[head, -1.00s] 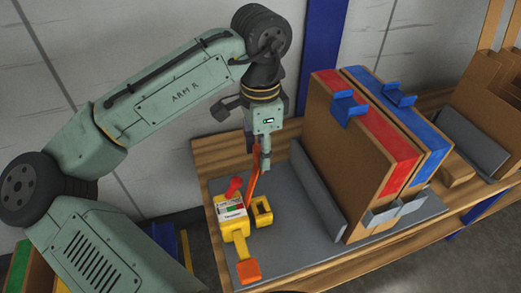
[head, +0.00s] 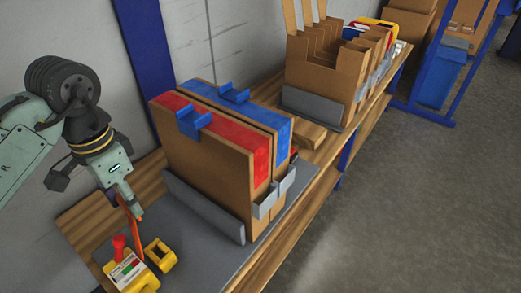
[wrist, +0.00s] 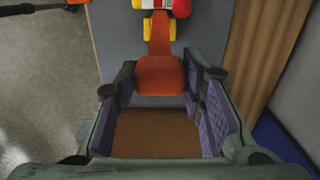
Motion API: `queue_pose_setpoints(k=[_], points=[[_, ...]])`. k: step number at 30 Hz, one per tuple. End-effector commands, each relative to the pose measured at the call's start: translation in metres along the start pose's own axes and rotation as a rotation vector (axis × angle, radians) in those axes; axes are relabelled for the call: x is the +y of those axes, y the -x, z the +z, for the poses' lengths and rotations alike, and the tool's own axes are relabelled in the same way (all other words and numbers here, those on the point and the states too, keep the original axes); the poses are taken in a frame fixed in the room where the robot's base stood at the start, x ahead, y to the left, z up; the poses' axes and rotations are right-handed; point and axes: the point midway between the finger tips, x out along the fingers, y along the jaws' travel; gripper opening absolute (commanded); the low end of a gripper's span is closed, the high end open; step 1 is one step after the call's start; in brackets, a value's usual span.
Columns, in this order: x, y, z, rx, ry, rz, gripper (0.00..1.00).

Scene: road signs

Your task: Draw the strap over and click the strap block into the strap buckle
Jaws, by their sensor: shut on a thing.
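My gripper (head: 133,208) is above the grey mat, with an orange strap (head: 128,207) running down from it. I cannot tell which part is the strap buckle.
A wooden bench (head: 95,211) carries the grey mat (head: 203,253). Tall cardboard cases with red (head: 222,135) and blue (head: 268,118) tops stand right of my gripper, behind a grey rail (head: 203,205). Cardboard racks (head: 315,65) stand farther along. The floor at right is clear.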

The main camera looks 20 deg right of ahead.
Motion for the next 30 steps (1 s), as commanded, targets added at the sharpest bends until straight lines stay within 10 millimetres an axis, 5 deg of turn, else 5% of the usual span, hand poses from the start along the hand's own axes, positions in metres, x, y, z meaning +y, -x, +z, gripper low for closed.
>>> queue_pose_setpoints(k=[14,30], points=[[0.000,0.010,-0.001,0.000,-0.001,0.000,0.18],[0.000,0.085,-0.011,0.002,-0.001,0.000,0.18]])
